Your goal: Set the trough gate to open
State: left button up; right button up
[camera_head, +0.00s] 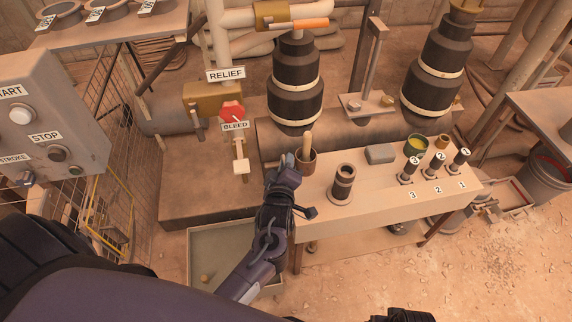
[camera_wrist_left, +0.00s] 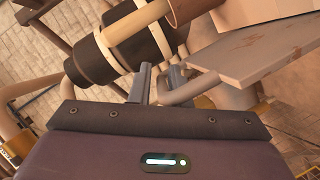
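No part labelled as the trough gate can be made out in either view. A shallow grey-green tray (camera_head: 205,232), possibly the trough, lies on the ground left of the bench, partly hidden by my left arm. My left gripper (camera_head: 283,163) is at the bench's left end, beside a brown cup (camera_head: 306,163) with a wooden handle. In the left wrist view its two fingers (camera_wrist_left: 158,82) stand apart with no object clearly held between them. A pale curved bar (camera_wrist_left: 190,90) shows close by the right finger. A dark part of mine at the bottom edge may be my right gripper (camera_head: 408,315).
The bench (camera_head: 385,185) carries a dark cylinder (camera_head: 343,184), a green cup (camera_head: 415,145) and levers numbered 1 to 3. A red BLEED valve (camera_head: 232,111) stands behind the tray. A START/STOP panel (camera_head: 50,120) is at left. Bare ground is clear at lower right.

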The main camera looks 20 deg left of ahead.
pick_arm(q)
jog(key=shift+a, duration=0.1)
jog(key=shift+s, duration=0.15)
jog(key=v, duration=0.7)
jog(key=shift+s+p, duration=0.15)
jog(key=shift+p, duration=0.3)
pick_arm(e)
jog(key=f, duration=0.3)
jog(key=shift+s+d, duration=0.2)
jog(key=shift+d, duration=0.05)
